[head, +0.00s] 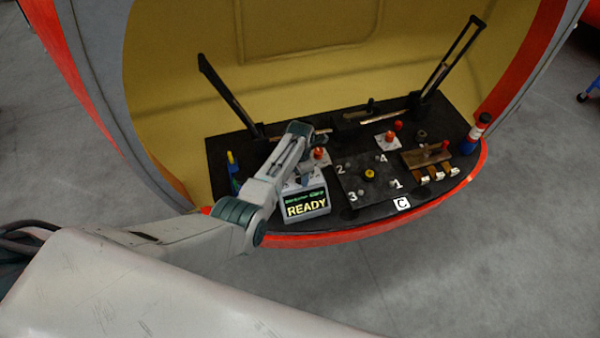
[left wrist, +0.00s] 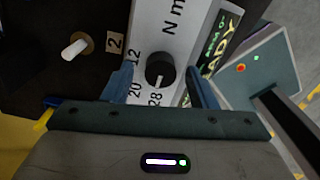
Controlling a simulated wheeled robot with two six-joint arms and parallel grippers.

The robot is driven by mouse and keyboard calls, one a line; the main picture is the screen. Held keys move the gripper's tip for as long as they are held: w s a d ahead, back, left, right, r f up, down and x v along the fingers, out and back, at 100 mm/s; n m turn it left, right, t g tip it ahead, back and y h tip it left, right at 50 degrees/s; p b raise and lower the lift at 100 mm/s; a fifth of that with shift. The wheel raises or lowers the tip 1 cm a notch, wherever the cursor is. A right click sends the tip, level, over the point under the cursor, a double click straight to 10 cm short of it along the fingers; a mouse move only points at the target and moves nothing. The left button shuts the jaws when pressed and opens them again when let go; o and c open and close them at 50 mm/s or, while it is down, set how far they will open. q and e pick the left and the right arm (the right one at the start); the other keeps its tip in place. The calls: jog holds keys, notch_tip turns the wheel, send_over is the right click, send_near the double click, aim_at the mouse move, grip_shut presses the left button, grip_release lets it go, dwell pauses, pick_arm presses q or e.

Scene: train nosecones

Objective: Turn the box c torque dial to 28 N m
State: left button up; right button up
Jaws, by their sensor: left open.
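The torque box (head: 306,205) stands at the front of the black tray, its display reading READY. In the left wrist view its pale top (left wrist: 160,30) carries N m and the numbers 12, 20 and 28. The black torque dial (left wrist: 160,66) sits there, its white pointer mark facing the 28. My left gripper (left wrist: 161,76) is open, with one finger on each side of the dial. I cannot tell whether the fingers touch it. In the head view my arm hides the dial. My right gripper is in neither view.
A C label (head: 402,203) marks the tray's front edge. A black plate (head: 352,176) with numbered posts lies right of the box. A wooden block (head: 425,157) and a dark bottle (head: 474,138) are farther right. Two black bars (head: 225,90) rise at the back.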

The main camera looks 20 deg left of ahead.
pick_arm(q)
jog(key=shift+r, duration=0.1)
notch_tip(320, 180, up, 11)
jog(key=b, duration=0.1)
jog(key=shift+b, duration=0.4)
jog(key=shift+f, duration=0.2)
